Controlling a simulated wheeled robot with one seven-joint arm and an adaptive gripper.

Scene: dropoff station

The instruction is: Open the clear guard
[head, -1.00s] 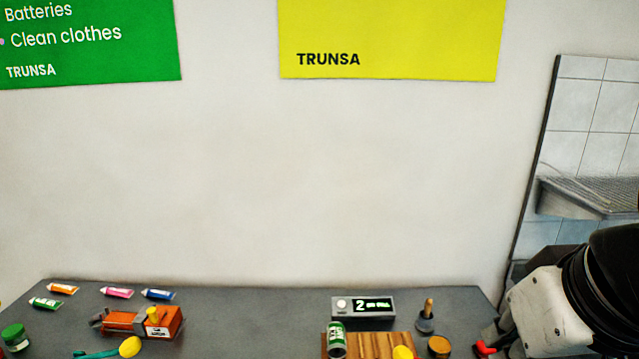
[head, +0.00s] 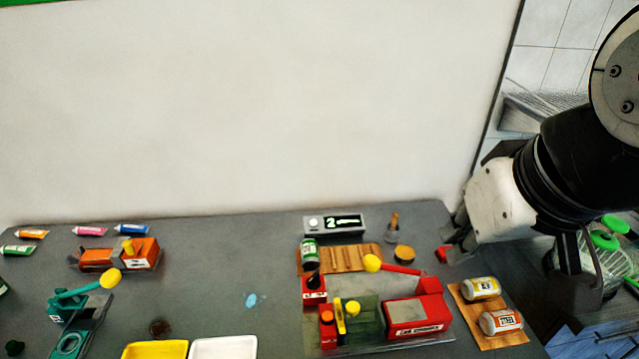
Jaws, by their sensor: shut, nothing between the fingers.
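A red machine (head: 418,316) with a yellow-knobbed lever (head: 372,263) stands at the front right of the grey table. A see-through greenish panel (head: 368,318), which looks like the clear guard, shows between its red parts; its exact edges and whether it is shut are hard to tell. My gripper (head: 449,238) is at the table's right edge, behind and to the right of the machine, apart from it. It is shut and empty, with a red patch near its tips.
A wooden board (head: 476,312) with two cans lies right of the machine. Behind it are another board (head: 348,260) with a green can, a display box (head: 334,225) and a jar (head: 404,253). Yellow and white trays (head: 223,348) lie front centre. The table's middle is mostly clear.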

